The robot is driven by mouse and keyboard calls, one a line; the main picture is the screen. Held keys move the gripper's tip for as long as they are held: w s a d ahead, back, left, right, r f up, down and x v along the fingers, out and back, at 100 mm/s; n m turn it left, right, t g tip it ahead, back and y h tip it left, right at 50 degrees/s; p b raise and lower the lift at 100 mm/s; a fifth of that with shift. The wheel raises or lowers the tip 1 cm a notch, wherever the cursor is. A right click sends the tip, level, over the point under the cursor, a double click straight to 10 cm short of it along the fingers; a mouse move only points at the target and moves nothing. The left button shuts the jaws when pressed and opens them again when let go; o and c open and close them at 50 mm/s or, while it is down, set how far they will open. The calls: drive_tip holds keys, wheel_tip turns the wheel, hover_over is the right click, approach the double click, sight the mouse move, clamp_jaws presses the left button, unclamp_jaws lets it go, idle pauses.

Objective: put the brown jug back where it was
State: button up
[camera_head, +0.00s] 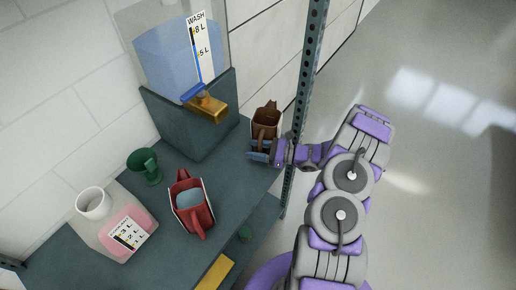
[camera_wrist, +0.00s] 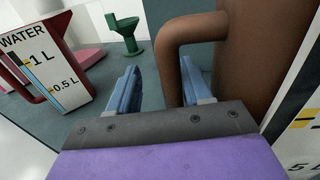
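The brown jug (camera_head: 266,118) stands upright at the right end of the dark shelf, beside the metal post. In the wrist view the brown jug (camera_wrist: 262,50) fills the upper right, with its handle toward me. My gripper (camera_head: 256,151) is at the handle, and its blue fingers show in the wrist view (camera_wrist: 160,68). They are apart, with the handle between them. A gap shows between the left finger and the handle; the right finger is seen through the handle loop. Contact on that side is unclear.
A red jug (camera_head: 187,200) holding bluish liquid, a green cup (camera_head: 145,166) and a pink-filled container (camera_head: 120,228) stand further left. A metal post (camera_head: 306,85) rises close to my gripper.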

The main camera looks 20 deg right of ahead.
drive_tip(key=w+p+v, duration=0.1)
drive_tip(key=p+v, duration=0.1)
drive_tip(key=v, duration=1.1)
drive_tip(key=s+a+r+n+g+h, duration=0.1)
drive_tip(key=s+a+r+n+g, duration=0.3)
drive_tip(key=a+r+n+g, duration=0.4)
drive_tip(key=s+a+r+n+g+h, duration=0.1)
drive_tip(key=s+a+r+n+g, duration=0.35)
drive_tip(key=a+r, duration=0.7)
drive_tip(key=s+a+r+n+g+h, duration=0.25)
drive_tip(key=s+a+n+h, duration=0.4)
drive_tip(key=s, duration=0.45)
drive_tip(key=s+d+r+n+t+h, duration=0.1)
drive_tip(key=s+d+n+h, duration=0.2)
drive_tip(key=s, duration=0.3)
drive_tip(key=s+d+r+n+t+h, duration=0.1)
drive_tip(key=s+d+n+t+h, duration=0.1)
drive_tip(key=s, duration=0.3)
drive_tip(key=shift+s+d+n+h, duration=0.4)
drive_tip(key=shift+d+h, duration=0.1)
drive_tip(key=shift+h, duration=0.25)
